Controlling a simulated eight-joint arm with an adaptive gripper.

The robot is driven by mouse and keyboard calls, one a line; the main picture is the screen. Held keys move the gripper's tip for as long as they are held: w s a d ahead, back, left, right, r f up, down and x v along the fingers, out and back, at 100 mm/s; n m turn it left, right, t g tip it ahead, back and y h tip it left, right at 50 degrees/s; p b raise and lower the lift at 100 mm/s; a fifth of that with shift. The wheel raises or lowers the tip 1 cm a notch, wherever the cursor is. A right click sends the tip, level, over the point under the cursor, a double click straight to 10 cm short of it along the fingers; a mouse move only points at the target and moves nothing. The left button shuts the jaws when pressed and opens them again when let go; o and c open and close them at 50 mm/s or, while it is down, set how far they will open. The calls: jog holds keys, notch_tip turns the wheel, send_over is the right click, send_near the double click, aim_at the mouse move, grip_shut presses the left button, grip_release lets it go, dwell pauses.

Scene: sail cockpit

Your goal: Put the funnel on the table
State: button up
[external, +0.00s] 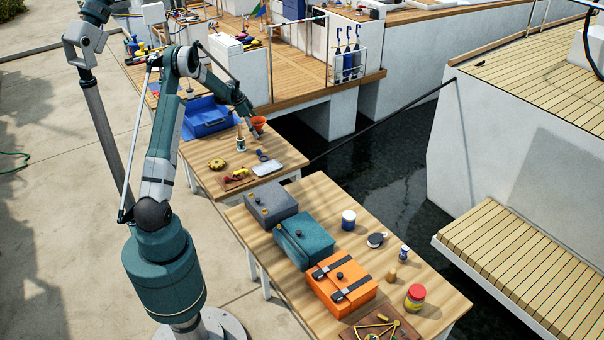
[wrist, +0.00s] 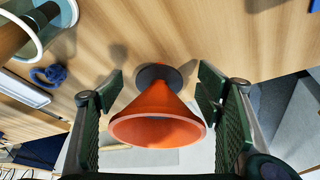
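The orange funnel (external: 259,121) is at the right edge of the middle wooden table (external: 207,182), near the end of my arm. In the external view my gripper (external: 252,132) is small and partly merges with the funnel. I cannot tell whether the funnel touches the tabletop.
A container with upright items (external: 240,143) stands close left of the funnel. A blue bin (external: 208,124) is behind it. A blue object (external: 262,155), a pale tray (external: 268,168) and a yellow round item (external: 217,164) lie in front. Dark water is beyond the table's right edge.

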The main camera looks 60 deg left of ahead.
jog(key=shift+r, duration=0.1)
dwell(0.3)
jog(key=p+v, duration=0.1)
jog(key=v, duration=1.1)
dwell(0.6)
jog(key=shift+d, duration=0.1)
